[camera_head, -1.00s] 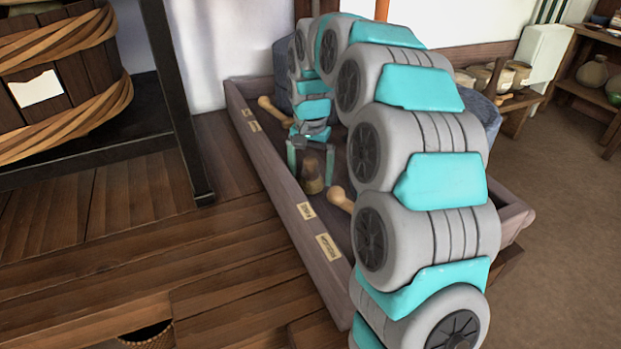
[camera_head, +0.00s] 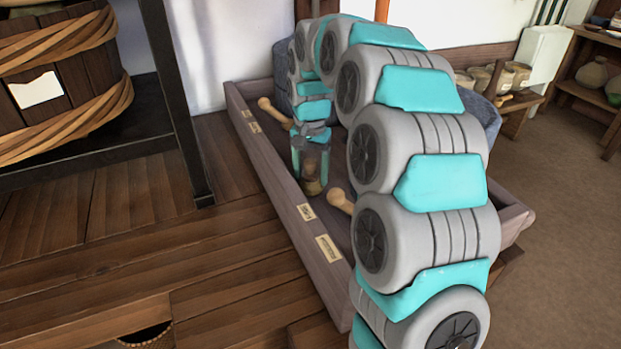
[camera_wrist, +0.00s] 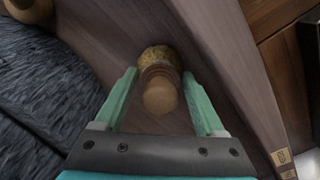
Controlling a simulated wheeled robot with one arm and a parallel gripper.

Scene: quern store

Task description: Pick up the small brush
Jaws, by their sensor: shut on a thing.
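The small brush (camera_head: 313,187) stands upright in the long wooden trough, with a brown wooden handle up and tan bristles down. In the wrist view the brush (camera_wrist: 160,92) shows between the fingers, its rounded handle end toward the camera. My gripper (camera_head: 310,172) points down over it, with its teal fingers around the handle. In the wrist view my gripper (camera_wrist: 159,75) has one finger on each side of it, shut on it. The bristles appear at or close to the trough floor; I cannot tell if they touch.
The wooden trough (camera_head: 275,165) has raised walls with small labels. Wooden handles (camera_head: 340,200) and (camera_head: 274,112) lie near the brush. A dark grey rough stone (camera_wrist: 40,95) is close on the left in the wrist view. A banded wooden tub (camera_head: 60,75) stands at left.

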